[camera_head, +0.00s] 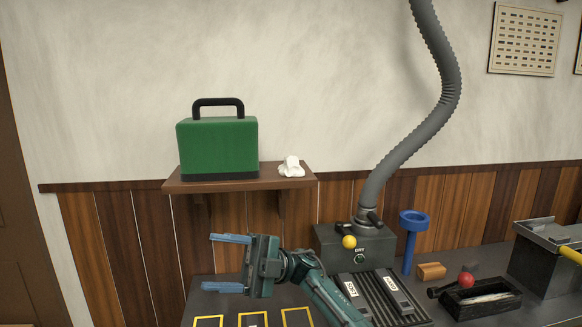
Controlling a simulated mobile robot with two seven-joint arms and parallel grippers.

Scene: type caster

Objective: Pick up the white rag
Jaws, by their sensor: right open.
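The white rag (291,167) lies crumpled on the right end of a brown wall shelf (240,184). A green case (217,147) with a black handle stands beside it on the left. My right gripper (230,263) is below the shelf and apart from the rag, over the workbench. Its two blue fingers point left and are spread wide apart with nothing between them. My left gripper is not in view.
A grey box with a ridged hose (440,100) stands on the workbench (205,306), right of the shelf. Beyond it are a blue funnel stand (411,235), a wooden block (431,271) and a black tray (480,304). Space above the rag is clear.

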